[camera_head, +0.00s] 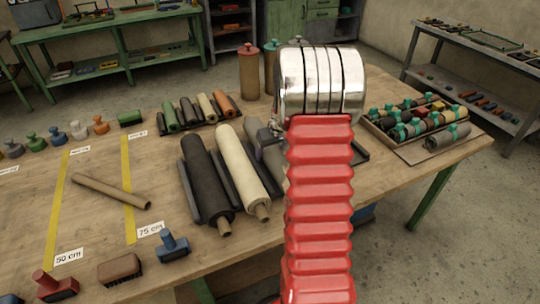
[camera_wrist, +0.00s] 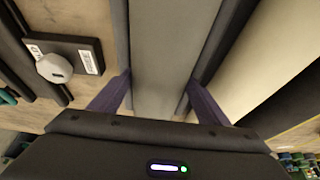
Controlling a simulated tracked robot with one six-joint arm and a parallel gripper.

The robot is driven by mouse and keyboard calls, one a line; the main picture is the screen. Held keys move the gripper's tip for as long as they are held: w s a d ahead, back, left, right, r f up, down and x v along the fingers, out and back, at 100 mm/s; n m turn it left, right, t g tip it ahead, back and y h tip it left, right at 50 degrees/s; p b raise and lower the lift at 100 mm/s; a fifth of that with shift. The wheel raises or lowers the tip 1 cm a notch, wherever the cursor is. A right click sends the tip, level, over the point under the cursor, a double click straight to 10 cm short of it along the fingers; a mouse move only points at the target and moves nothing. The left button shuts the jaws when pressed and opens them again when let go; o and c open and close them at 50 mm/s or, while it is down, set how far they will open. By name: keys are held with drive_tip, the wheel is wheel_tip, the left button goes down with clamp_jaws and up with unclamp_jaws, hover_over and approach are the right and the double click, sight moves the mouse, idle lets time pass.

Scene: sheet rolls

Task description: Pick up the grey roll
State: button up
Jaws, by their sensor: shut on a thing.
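The grey roll (camera_wrist: 163,35) runs lengthwise through the middle of the wrist view, between two dark rails. My gripper (camera_wrist: 160,80) has one purple finger on each side of the roll and is shut on it.
A cream roll (camera_head: 241,165) and a black roll (camera_head: 205,170) lie left of my arm. The cream roll shows in the wrist view (camera_wrist: 275,70), with a knobbed dark block (camera_wrist: 65,62) opposite. A cardboard tube (camera_head: 110,190) lies farther left. A crate (camera_head: 402,150) of small rolls stands right.

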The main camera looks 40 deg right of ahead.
drive_tip(key=shift+c, duration=0.8)
drive_tip(key=shift+w+r, duration=0.1)
drive_tip(key=shift+r, duration=0.1)
drive_tip(key=shift+r, duration=0.1)
drive_tip(key=shift+d+r, duration=0.1)
drive_tip(key=shift+r, duration=4.8)
